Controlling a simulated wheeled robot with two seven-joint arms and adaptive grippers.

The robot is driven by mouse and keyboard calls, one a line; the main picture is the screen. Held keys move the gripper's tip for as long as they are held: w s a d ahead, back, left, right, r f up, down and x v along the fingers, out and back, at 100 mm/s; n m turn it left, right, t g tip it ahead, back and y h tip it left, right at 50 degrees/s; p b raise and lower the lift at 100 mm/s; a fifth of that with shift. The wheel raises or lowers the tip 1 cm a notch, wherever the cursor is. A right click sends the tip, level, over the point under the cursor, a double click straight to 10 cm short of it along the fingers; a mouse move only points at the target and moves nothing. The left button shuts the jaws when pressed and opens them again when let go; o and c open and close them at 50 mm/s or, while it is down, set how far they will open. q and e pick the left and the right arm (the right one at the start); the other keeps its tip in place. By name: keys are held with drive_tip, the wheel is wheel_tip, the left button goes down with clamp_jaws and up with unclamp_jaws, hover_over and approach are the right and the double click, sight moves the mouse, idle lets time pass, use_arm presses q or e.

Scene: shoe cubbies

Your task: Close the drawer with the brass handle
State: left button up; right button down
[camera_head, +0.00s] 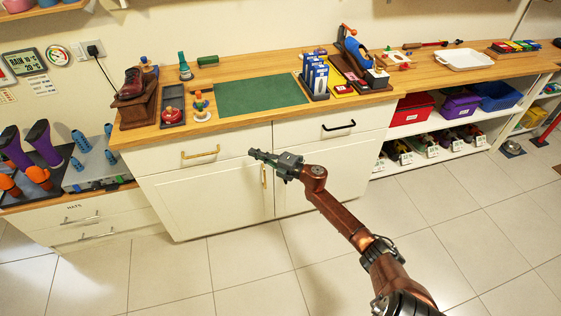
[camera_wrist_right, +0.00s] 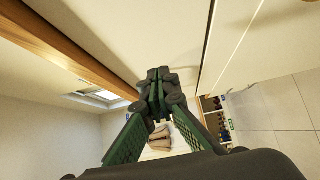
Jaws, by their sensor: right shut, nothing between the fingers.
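The drawer with the brass handle (camera_head: 228,140) is the left one under the wooden worktop in the head view. Its brass handle (camera_head: 200,153) is unobstructed. I cannot tell from this angle how far the drawer stands out, if at all. My right gripper (camera_head: 254,153) is shut and empty, in front of the cabinet and to the right of the brass handle, near the drawer's right end. It also shows in the wrist view (camera_wrist_right: 158,75), fingertips together beside a pale cabinet surface. Contact cannot be told. My left gripper is not in view.
A drawer with a black handle (camera_head: 338,125) is to the right. Cabinet doors below have an upright brass handle (camera_head: 264,176). The worktop holds a green mat (camera_head: 260,95) and several tools. Tiled floor (camera_head: 240,270) in front is clear apart from my right arm.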

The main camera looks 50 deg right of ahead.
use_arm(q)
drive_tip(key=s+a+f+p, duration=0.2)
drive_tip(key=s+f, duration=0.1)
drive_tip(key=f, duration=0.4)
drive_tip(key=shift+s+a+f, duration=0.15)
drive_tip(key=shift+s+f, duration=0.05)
use_arm(e)
drive_tip(key=v, duration=0.9)
drive_tip(key=shift+d+f, duration=0.1)
drive_tip(key=shift+f, duration=0.1)
